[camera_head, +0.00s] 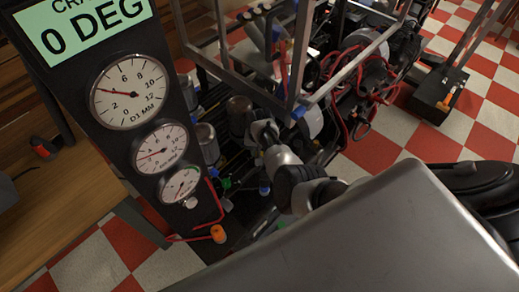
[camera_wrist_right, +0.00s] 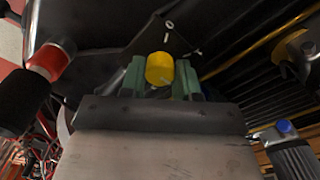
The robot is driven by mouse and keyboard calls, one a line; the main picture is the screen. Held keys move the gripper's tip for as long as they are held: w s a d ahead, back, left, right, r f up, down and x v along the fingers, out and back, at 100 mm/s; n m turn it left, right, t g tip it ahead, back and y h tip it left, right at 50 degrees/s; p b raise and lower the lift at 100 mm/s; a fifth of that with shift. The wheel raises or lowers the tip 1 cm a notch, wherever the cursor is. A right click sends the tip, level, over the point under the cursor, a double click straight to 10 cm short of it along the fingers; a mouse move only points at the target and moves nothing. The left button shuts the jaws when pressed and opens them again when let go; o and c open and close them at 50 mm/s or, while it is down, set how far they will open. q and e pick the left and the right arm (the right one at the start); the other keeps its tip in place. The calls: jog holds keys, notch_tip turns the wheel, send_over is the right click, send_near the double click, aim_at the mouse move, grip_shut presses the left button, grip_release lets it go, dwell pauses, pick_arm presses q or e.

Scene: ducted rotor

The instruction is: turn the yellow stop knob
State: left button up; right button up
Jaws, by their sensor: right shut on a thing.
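The yellow stop knob (camera_wrist_right: 159,67) shows in the right wrist view as a short yellow cylinder with a pale mark, in front of a dark plate. My right gripper (camera_wrist_right: 160,80) has its green finger pads on either side of the knob and is shut on it. The lower part of the knob is hidden by the gripper body. In the head view my right arm reaches into the dark machine, and I cannot make out the yellow knob or the fingertips there. My left gripper is not in view.
A dark gauge panel (camera_head: 178,221) with dials and a green "0 DEG" sign (camera_head: 85,25) stands left of the machine. An orange knob (camera_head: 218,233) sits near its foot. A metal frame (camera_head: 290,75) rises over the machine. A wooden bench (camera_head: 60,210) is at far left.

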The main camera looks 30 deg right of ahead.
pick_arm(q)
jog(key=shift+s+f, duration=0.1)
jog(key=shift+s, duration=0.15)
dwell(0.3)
pick_arm(e)
jog(key=o, duration=0.9)
jog(key=shift+r, duration=0.1)
jog(key=shift+r, duration=0.15)
notch_tip(320, 180, up, 6)
jog(key=p, duration=0.3)
notch_tip(320, 180, up, 3)
jog(key=shift+f+p, duration=0.1)
jog(key=shift+p, duration=0.55)
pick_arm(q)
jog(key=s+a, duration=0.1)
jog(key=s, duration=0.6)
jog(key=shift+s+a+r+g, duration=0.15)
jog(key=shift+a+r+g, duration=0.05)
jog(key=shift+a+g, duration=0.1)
pick_arm(e)
jog(key=shift+r, duration=0.75)
